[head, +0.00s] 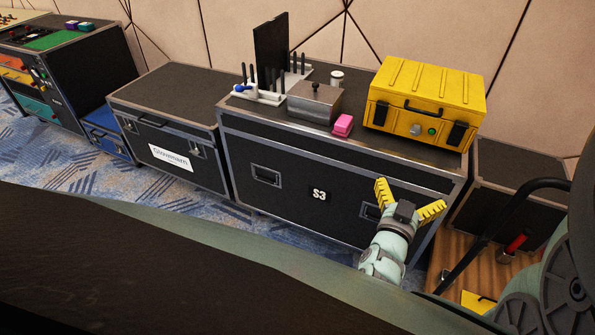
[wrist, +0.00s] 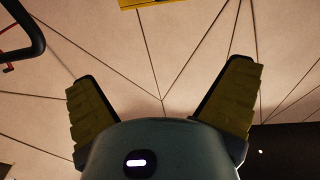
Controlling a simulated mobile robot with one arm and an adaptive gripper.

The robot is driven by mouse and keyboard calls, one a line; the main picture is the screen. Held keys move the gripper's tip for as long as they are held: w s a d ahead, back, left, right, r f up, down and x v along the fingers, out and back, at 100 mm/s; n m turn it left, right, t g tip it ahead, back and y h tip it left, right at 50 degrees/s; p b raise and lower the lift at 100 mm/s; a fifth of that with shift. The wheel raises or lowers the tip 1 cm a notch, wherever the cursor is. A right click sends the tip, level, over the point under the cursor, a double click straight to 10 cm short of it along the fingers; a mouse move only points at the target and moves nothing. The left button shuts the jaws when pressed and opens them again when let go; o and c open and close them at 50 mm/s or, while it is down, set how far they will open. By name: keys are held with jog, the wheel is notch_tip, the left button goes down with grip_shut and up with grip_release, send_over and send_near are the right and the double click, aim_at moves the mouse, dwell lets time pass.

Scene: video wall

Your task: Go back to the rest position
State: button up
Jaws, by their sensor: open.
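My gripper (head: 410,200) is open and empty in the head view, its two yellow fingers spread apart. It is in front of the black S3 case, to the right of the S3 label. In the wrist view my gripper (wrist: 163,95) shows both fingers wide apart with nothing between them, facing the panelled wall. Part of my arm shows below the gripper in the head view; the rest is hidden or out of frame.
On the S3 case (head: 290,160) stand a yellow toolbox (head: 425,100), a pink block (head: 343,125), a metal box (head: 314,102) and a rack with dark pegs (head: 262,92). A lower labelled case (head: 165,150) stands to its left. Blue patterned carpet (head: 70,160) lies open in front.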

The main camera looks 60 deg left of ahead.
notch_tip(320, 180, down, 7)
jog(key=s+a+n+g+b, duration=0.1)
jog(key=s+g+b, duration=0.1)
jog(key=s+b, duration=0.1)
jog(key=b+x, duration=0.2)
jog(key=x, duration=0.8)
jog(key=shift+r+y, duration=0.3)
jog(key=shift+w+a, duration=0.1)
jog(key=shift+w, duration=0.05)
jog(key=p+v, duration=0.2)
jog(key=v, duration=0.8)
jog(key=shift+f+p, duration=0.15)
jog(key=shift+p, duration=0.2)
